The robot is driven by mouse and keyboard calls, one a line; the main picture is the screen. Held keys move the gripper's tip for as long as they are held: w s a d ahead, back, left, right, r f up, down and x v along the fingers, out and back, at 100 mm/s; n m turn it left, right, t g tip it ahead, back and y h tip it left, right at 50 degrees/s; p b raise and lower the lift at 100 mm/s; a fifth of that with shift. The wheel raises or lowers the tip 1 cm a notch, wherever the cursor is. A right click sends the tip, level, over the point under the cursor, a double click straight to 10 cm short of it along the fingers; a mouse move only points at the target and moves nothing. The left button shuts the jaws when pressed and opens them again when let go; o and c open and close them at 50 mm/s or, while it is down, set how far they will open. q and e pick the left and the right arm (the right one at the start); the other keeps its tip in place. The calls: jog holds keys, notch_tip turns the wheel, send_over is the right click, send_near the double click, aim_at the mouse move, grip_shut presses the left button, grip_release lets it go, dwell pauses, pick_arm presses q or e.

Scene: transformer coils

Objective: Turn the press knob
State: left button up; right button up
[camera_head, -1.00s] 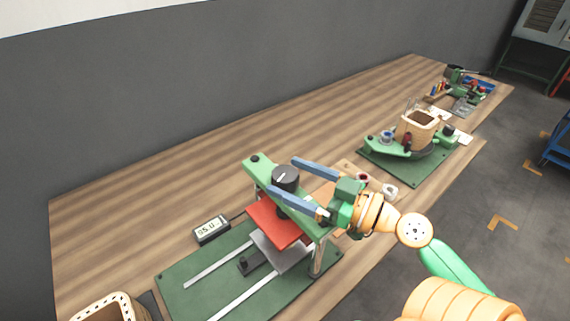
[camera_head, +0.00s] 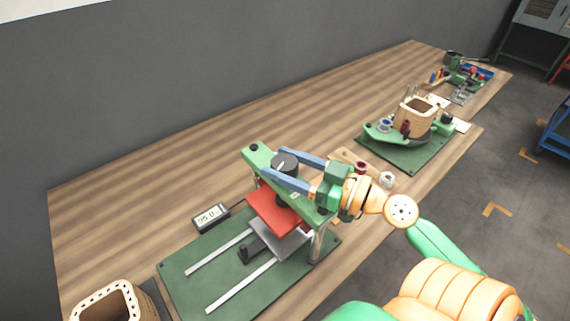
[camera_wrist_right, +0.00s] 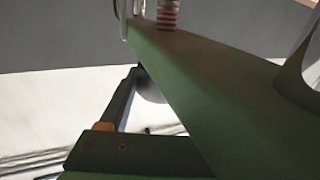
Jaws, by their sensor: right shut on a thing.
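The black press knob (camera_head: 285,162) sits on top of the green press beam (camera_head: 259,160) in the head view. My right gripper (camera_head: 283,167) is shut on the knob, with one blue finger on each side of it. The red plate (camera_head: 270,209) of the press is below the beam, above a grey plate (camera_head: 274,238). In the right wrist view the green beam (camera_wrist_right: 220,85) fills much of the picture, and a dark rounded part, perhaps the knob, is mostly hidden behind it. My left gripper is not in view.
A small display (camera_head: 210,218) stands left of the press on the wooden table (camera_head: 130,200). The green press base (camera_head: 185,295) carries two metal rails. A coil frame (camera_head: 105,301) is at the lower left. Another green fixture (camera_head: 400,155) with a coil frame stands farther back.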

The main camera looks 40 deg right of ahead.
jog(key=n+g+y+b, duration=0.1)
jog(key=y+b, duration=0.1)
jog(key=b, duration=0.1)
jog(key=n+g+y+b, duration=0.2)
jog(key=b, duration=0.2)
jog(key=n+g+y+b, duration=0.1)
jog(key=y+b, duration=0.1)
jog(key=b, duration=0.1)
jog(key=shift+f+n+g+b, duration=0.3)
jog(key=shift+n, duration=0.1)
jog(key=shift+r+n+g+y, duration=0.15)
jog(key=shift+n+g+y, duration=0.25)
jog(key=shift+n+g, duration=0.1)
jog(key=shift+r+n+g+y+b, duration=0.15)
jog(key=shift+n+g+y+b, duration=0.2)
jog(key=shift+g, duration=0.35)
jog(key=shift+r+n+g+y, duration=0.15)
jog(key=shift+n+g+y, duration=0.5)
jog(key=shift+n+g, duration=0.4)
jog(key=n+g+y+p, duration=0.1)
jog(key=g, duration=0.2)
jog(key=shift+n, duration=0.4)
jog(key=shift+n+g, duration=0.7)
jog(key=shift+g, duration=0.75)
jog(key=shift+f, duration=0.25)
